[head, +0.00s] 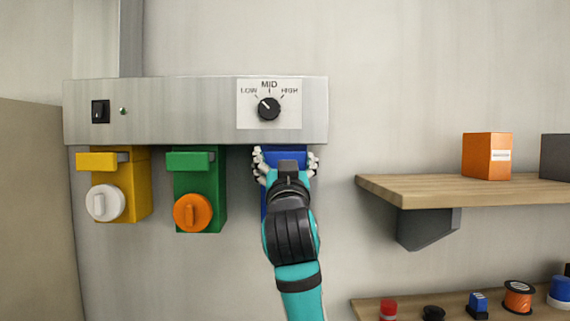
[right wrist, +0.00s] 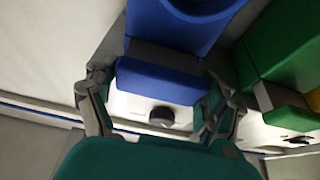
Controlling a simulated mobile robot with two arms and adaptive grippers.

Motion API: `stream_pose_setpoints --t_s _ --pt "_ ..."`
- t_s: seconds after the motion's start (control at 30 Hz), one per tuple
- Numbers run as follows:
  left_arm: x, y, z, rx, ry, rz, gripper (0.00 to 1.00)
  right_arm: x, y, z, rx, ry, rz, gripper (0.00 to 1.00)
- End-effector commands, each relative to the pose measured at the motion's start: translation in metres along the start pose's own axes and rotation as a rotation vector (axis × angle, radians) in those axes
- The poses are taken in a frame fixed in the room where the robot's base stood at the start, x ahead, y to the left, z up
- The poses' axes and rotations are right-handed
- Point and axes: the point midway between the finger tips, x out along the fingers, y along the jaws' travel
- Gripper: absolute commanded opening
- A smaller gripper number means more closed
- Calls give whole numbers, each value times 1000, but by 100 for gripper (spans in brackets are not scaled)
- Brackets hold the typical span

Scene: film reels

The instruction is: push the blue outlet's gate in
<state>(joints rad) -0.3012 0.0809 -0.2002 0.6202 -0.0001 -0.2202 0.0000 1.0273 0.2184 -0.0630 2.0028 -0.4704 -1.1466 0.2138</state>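The blue outlet (right wrist: 178,25) hangs under the right end of the metal panel. In the head view it is mostly hidden behind my right arm. Its blue gate (right wrist: 158,80) shows in the right wrist view, between the fingers of my right gripper (right wrist: 155,112). The fingers stand on either side of the gate, close to its edges, with a narrow gap at the left one. Whether the right finger touches is unclear. In the head view, my right gripper (head: 286,162) is at the front of this outlet, just below the panel. My left gripper is out of view.
The metal panel (head: 190,110) carries a dial (head: 268,109) and a switch (head: 100,112). The green outlet (head: 213,190) with an orange knob (head: 193,212) hangs close on the left, the yellow outlet (head: 138,185) beyond it. A wooden shelf (head: 420,190) juts out at right.

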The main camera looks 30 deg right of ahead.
Motion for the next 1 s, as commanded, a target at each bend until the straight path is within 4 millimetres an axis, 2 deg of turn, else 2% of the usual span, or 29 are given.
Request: stream_pose_setpoints --t_s 0.03,0.1,0.47,0.57,0.8,1.0 --pt "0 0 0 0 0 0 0 0 0 -1 0 0 1 92" --pt "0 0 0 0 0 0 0 0 0 0 0 -1 1 100" --pt "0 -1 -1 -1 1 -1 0 -6 -1 1 -1 -4 0 100" --pt "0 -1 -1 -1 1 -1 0 -20 -1 1 2 -4 -2 100" --pt "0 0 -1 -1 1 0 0 -71 -1 2 2 -5 -3 100" --pt "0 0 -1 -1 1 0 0 -104 -1 2 0 -4 -1 100"
